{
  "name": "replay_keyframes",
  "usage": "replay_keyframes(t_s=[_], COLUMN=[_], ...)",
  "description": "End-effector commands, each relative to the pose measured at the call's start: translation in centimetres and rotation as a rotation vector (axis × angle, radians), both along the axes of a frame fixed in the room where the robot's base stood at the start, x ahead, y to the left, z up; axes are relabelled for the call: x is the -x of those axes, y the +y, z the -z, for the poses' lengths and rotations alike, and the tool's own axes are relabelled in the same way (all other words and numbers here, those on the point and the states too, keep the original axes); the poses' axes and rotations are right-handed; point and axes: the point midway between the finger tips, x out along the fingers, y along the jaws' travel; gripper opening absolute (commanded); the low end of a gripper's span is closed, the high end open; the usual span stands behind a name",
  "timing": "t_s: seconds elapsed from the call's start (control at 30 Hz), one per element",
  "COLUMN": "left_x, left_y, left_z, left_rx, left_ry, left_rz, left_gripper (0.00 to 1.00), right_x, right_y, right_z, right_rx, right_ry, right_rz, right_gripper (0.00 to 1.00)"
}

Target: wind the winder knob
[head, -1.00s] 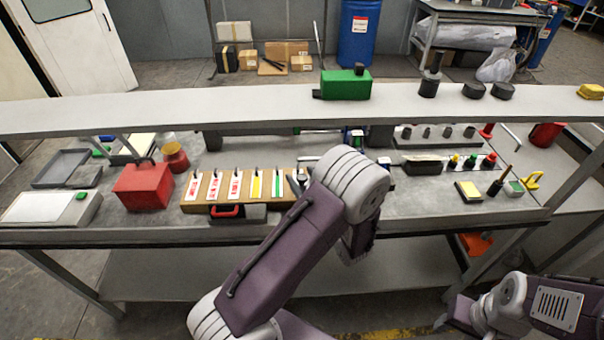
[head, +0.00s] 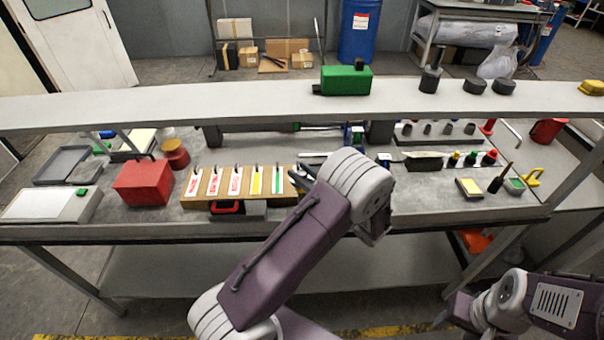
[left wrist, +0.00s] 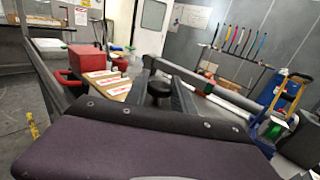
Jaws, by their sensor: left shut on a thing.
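The winder knob (left wrist: 159,87) is a black, round-topped knob, seen in the left wrist view above the middle of the picture. My left gripper (left wrist: 165,90) has its dark fingers on either side of it and is shut on it. In the head view my left forearm and pale wrist joint reach over the front of the bench and cover most of the gripper and the knob. My right gripper is not in view; only part of the right arm shows at the lower right.
A board with labelled strips (head: 237,184) lies left of my left arm, beside a red box (head: 143,183). A raised shelf (head: 200,106) crosses the bench behind, with a green block (head: 346,79) on it.

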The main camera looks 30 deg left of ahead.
Motion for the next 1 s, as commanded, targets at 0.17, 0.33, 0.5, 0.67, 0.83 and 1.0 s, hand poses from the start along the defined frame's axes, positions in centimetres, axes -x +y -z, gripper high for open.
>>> replay_keyframes(t_s=[0.17, 0.33, 0.5, 0.67, 0.83, 1.0], left_x=[0.0, 0.0, 0.0, 0.0, 0.8, 2.1], left_y=[0.0, 0.0, 0.0, -0.2, -2.8, -6.3], left_z=[-0.1, -0.1, -0.1, 0.0, 0.3, 0.2], left_rx=[-0.001, -0.001, 0.0, 0.0, 0.002, 0.001], left_ry=[-0.001, -0.001, 0.0, 0.0, -0.002, -0.003], left_rz=[-0.007, -0.006, -0.006, -0.005, 0.0, 0.0], left_gripper=[0.0, 0.44, 0.5, 0.5, 0.5, 0.5], right_x=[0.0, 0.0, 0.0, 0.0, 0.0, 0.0], right_y=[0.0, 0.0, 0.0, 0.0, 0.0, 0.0], right_z=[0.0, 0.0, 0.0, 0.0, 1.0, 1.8], right_rx=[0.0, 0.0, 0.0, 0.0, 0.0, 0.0], right_ry=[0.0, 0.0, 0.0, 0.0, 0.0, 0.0], right_rz=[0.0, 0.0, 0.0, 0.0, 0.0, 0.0], right_gripper=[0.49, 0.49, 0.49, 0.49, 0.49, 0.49])
